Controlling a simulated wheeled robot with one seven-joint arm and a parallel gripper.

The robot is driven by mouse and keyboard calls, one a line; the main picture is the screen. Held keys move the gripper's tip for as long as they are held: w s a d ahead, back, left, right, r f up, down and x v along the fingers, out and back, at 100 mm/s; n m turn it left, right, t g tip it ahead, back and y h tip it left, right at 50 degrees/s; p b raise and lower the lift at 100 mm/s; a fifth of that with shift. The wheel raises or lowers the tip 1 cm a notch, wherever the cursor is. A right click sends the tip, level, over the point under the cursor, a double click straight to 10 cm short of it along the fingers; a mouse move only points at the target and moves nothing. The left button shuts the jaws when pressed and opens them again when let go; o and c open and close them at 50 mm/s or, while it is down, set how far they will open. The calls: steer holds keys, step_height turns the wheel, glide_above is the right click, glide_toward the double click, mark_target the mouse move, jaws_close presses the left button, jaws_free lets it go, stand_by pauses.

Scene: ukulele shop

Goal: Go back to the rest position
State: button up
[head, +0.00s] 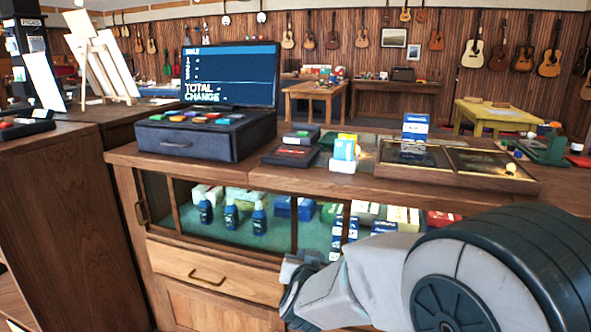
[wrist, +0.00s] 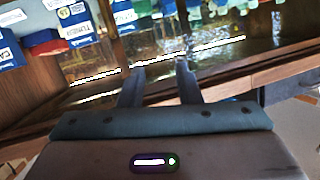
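My gripper (wrist: 158,82) shows in the wrist view with its two dark fingers apart and nothing between them. It is in front of the glass-fronted display case, which also shows in the head view as part of the wooden counter (head: 220,270). I cannot tell how far the fingertips are from the case. In the head view my arm fills the lower right and hides part of the counter front; the fingers cannot be made out there.
On the counter top stand a dark cash register (head: 205,140) with a screen (head: 230,75), a wooden tray (head: 440,180) holding a blue box (head: 415,127), and small boxes. Blue bottles (head: 231,215) stand inside the case. A wooden cabinet (head: 60,220) is at left.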

steer(key=s+d+r+n+g+y+p, duration=0.25)
steer(key=s+r+g+p, duration=0.25)
steer(key=s+r+p, duration=0.6)
steer(key=s+d+r+g+p, duration=0.3)
steer(key=s+d+r+p, duration=0.1)
steer(key=s, duration=0.3)
steer(key=s+d+r+g+h+p, duration=0.1)
steer(key=s+d+r+g+p, duration=0.2)
steer(key=s, duration=0.5)
steer(key=shift+d+r+g+p, duration=0.4)
steer(key=shift+d+r+p, duration=0.3)
steer(key=shift+d+p, duration=0.25)
steer(key=shift+a+n, duration=0.2)
steer(key=shift+n, duration=0.05)
